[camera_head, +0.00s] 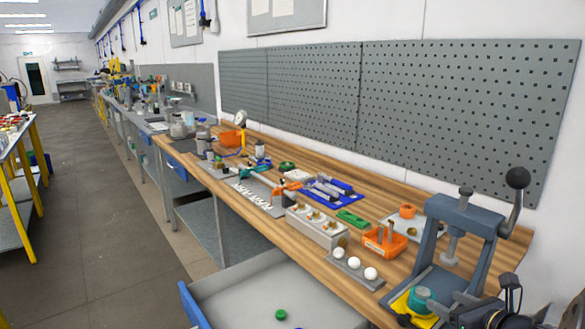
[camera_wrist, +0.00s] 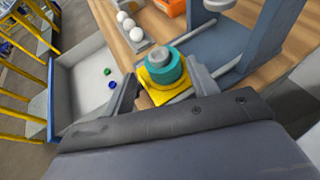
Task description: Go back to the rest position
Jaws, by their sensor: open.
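My gripper (camera_wrist: 164,90) is open in the wrist view, with one finger on each side of a teal round part (camera_wrist: 165,68). The teal part has a grey top and sits on a yellow base (camera_wrist: 150,92). I cannot tell whether the fingers touch it. In the head view my gripper is at the bottom right corner, partly cut off, and its fingertips are hard to make out. There the teal part (camera_head: 421,297) and yellow base (camera_head: 404,306) stand at the foot of a blue-grey lever press (camera_head: 487,225).
An open drawer (camera_head: 240,290) juts out below the bench, with small green and blue pieces inside. A holder with white balls (camera_head: 355,268), an orange tray (camera_head: 385,242) and a white block (camera_head: 316,226) stand left of the press. A pegboard (camera_head: 460,110) backs the bench.

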